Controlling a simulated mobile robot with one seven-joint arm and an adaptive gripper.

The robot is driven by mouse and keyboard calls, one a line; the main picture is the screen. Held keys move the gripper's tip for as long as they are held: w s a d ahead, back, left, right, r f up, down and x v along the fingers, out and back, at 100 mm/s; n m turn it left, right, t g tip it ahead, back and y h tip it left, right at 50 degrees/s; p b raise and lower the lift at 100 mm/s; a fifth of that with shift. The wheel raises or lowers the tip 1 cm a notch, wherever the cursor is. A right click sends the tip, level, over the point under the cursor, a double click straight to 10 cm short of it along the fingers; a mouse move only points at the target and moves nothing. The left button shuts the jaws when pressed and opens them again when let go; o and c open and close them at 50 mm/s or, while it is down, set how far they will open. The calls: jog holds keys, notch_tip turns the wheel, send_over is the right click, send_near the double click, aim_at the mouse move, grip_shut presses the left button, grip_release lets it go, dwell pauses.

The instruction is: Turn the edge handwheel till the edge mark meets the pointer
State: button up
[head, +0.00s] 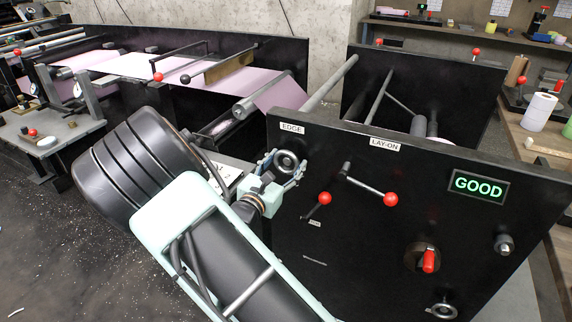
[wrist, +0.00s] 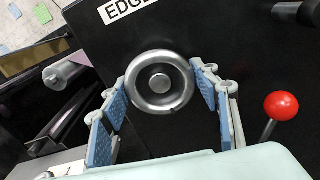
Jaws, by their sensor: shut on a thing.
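The edge handwheel (head: 286,160) is a small grey metal wheel with a round hub on the black panel, under the white EDGE label (head: 292,128). In the wrist view the handwheel (wrist: 160,82) faces me, with the label (wrist: 125,9) just above it. My gripper (head: 284,167) is at the wheel, with its blue-padded fingers on either side of the rim. In the wrist view my gripper (wrist: 161,84) is shut on the wheel. I cannot make out the edge mark or the pointer in either view.
A red-knobbed lever (head: 391,199) under the LAY-ON label and a shorter red-knobbed lever (head: 325,198) are right of the wheel. The latter's red ball (wrist: 281,106) is close to my right finger. A lit green GOOD sign (head: 479,187) is farther right. Pink web (head: 275,92) runs behind.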

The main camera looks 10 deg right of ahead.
jog(key=shift+m, duration=0.4)
jog(key=o, duration=1.1)
jog(key=shift+o, duration=0.2)
jog(key=v, duration=1.2)
